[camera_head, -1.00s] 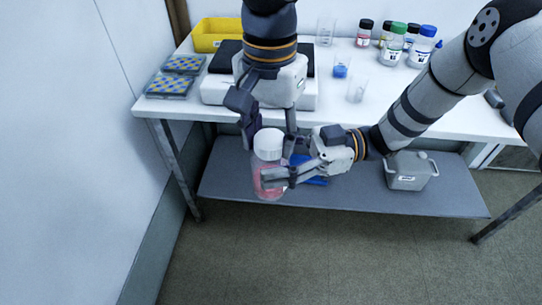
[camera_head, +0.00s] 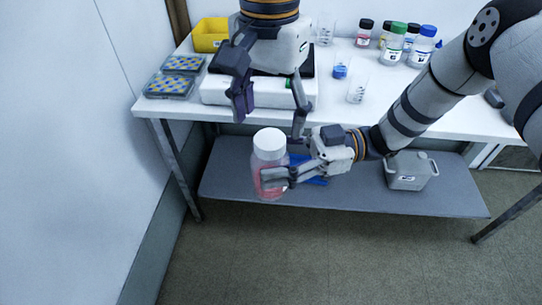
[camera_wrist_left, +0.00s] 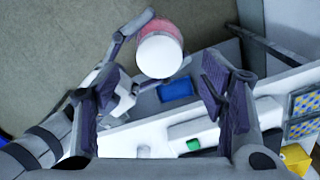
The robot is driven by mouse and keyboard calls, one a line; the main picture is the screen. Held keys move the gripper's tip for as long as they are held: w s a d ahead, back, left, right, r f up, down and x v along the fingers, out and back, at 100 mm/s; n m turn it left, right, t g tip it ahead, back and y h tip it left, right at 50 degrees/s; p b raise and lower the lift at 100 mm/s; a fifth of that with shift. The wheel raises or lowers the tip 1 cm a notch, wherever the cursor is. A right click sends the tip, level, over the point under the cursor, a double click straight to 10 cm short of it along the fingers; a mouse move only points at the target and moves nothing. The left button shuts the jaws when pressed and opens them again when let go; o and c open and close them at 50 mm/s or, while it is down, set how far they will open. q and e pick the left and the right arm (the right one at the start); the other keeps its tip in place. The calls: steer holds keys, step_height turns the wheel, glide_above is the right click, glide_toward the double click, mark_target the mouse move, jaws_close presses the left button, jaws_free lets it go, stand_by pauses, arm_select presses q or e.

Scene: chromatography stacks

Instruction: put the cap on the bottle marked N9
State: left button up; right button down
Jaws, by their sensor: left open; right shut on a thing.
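A clear bottle with pink contents (camera_head: 269,174) is held in front of the bench by my right gripper (camera_head: 277,177), which is shut around its side. A white cap (camera_head: 269,140) sits on top of the bottle; the cap also shows in the left wrist view (camera_wrist_left: 159,56). I cannot read a marking on this bottle. My left gripper (camera_head: 270,124) is open and empty above the cap, pointing down, with its fingers apart. In the left wrist view its fingers (camera_wrist_left: 165,105) are wide apart and the cap lies beyond their tips.
On the bench (camera_head: 440,110) are a white device (camera_head: 215,92), a yellow bin (camera_head: 209,36), two patterned racks (camera_head: 168,84), clear beakers (camera_head: 357,90) and several capped bottles (camera_head: 393,44). The lower shelf (camera_head: 340,202) bears a grey container (camera_head: 409,170). The floor in front is clear.

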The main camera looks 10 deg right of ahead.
arm_select(q)
step_height(320, 180, up, 7)
steer(key=shift+r, duration=0.2)
